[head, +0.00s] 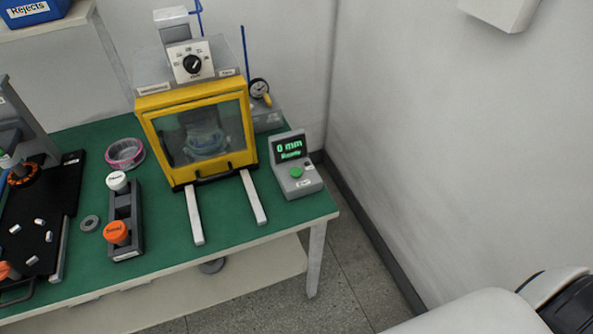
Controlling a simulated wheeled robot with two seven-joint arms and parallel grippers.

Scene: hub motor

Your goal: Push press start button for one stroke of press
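The press (145,105) stands at the back right of the green table, with a yellow-framed clear guard that looks shut. Something round and bluish shows dimly behind its window. A grey control box (310,188) stands to the right of the press, near the table's right edge. Its display (290,148) reads "0 mm" in green, with a smaller word below that looks like "Ready". A green button (296,172) sits on the box below the display, with nothing touching it. Neither gripper shows; only a white and black part of my arm is at the bottom right.
Two pale rails (194,215) run forward from the press. A dark holder (125,220) with white-topped and orange-topped tools, a pink-rimmed dish (125,153) and a black tray (38,225) lie to the left. A dial gauge (259,88) stands behind the control box. The wall is close on the right.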

